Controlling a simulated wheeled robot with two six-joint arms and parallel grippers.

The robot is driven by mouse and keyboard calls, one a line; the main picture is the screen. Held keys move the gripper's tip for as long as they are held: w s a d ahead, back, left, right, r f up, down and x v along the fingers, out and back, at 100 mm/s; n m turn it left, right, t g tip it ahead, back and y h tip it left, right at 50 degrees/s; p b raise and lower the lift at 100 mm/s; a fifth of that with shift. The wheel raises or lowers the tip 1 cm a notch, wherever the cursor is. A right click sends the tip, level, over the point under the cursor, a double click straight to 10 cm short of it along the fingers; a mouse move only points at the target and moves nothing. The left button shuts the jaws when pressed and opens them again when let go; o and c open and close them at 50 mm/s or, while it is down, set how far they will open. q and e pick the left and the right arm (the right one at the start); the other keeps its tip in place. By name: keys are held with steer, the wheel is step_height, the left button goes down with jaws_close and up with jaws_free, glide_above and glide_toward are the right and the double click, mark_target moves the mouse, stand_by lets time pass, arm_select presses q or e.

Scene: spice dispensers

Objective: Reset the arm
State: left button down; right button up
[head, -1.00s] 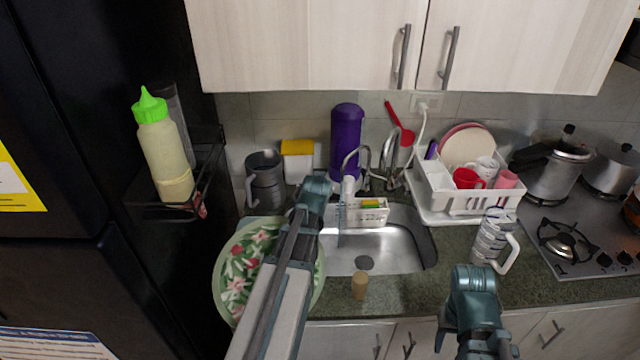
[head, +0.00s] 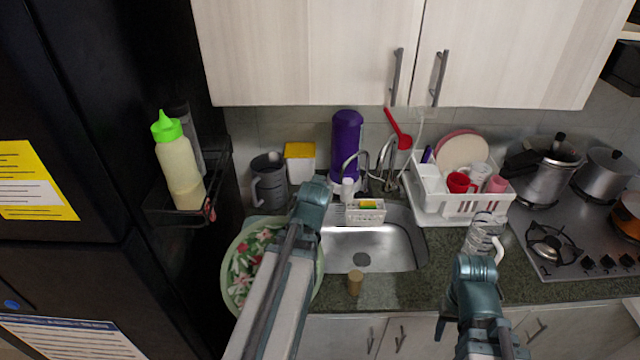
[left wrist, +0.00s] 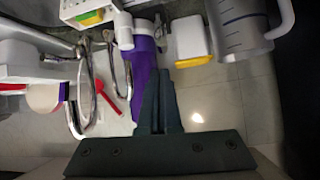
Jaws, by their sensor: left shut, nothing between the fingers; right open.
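My left arm (head: 285,265) reaches up from the bottom over the right side of the floral bowl, and its wrist ends at the sink's left edge. In the left wrist view my left gripper (left wrist: 160,100) is shut and empty, in front of the purple bottle (left wrist: 145,85). The bottle also stands behind the sink in the head view (head: 346,145). My right gripper (head: 482,338) is open and empty at the lower right, in front of the counter. Its wrist partly hides the bottom of the patterned jug (head: 482,232).
A floral bowl (head: 240,275) and a small brown cylinder (head: 355,283) sit by the sink (head: 400,248). A white dish rack (head: 458,205) and pots (head: 540,172) stand to the right. A grey mug (head: 268,182) stands back left. The black fridge (head: 80,220) bounds the left side.

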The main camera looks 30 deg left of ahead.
stand_by(0.3)
arm_select(q)
steer(key=s+d+f+m+g+h, duration=0.2)
steer(key=d+f, duration=0.2)
steer(key=d, duration=0.5)
steer(key=s+d+f+m+g+h, duration=0.15)
steer(key=d+f, duration=0.25)
steer(key=d, duration=0.5)
steer(key=s+d+f+m+g, duration=0.1)
steer(key=s+d+m+g, duration=0.1)
steer(key=s+d, duration=0.5)
steer(key=s+d+f+m+g+b, duration=0.1)
steer(key=s+d+f+m+g, duration=0.1)
steer(key=s+d+g, duration=0.2)
steer(key=s+d, duration=0.3)
steer(key=s, duration=0.1)
steer(key=shift+s+d+g, duration=0.15)
steer(key=shift+d+g, duration=0.2)
steer(key=shift+d, duration=0.05)
